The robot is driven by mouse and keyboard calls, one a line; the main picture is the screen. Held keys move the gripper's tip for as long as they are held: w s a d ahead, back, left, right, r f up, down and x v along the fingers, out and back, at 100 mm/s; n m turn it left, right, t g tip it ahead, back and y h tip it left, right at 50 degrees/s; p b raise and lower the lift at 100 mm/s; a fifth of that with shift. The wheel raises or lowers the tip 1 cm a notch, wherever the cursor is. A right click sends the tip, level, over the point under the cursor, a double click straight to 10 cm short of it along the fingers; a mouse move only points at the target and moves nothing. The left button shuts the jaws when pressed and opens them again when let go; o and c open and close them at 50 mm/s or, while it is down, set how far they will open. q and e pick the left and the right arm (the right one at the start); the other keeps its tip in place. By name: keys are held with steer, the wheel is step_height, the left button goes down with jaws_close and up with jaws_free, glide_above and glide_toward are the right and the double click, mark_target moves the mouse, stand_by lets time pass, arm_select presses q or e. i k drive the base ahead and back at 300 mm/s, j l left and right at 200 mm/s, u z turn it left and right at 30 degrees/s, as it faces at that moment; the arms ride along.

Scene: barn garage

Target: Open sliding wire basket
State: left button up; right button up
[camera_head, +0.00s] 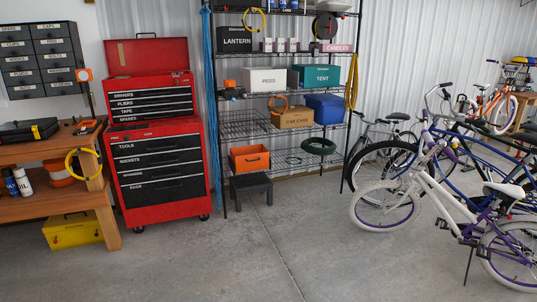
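A dark wire basket (243,126) shows in the head view on the wire shelving rack (216,95), at the left of a middle level. It sits below the white feed box and left of the tan car care box. It looks empty, and its mesh blends with the shelf wires, so I cannot tell how far it is slid out. Neither of my grippers is in view.
A red tool chest (163,170) stands left of the rack. A dark stool (250,185) sits in front of the rack's lower shelf, below an orange crate (249,158). Bicycles (440,195) fill the right. The concrete floor in front is clear.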

mark_target(242, 123)
steer(key=i+z, duration=0.2)
steer(key=i, duration=2.2)
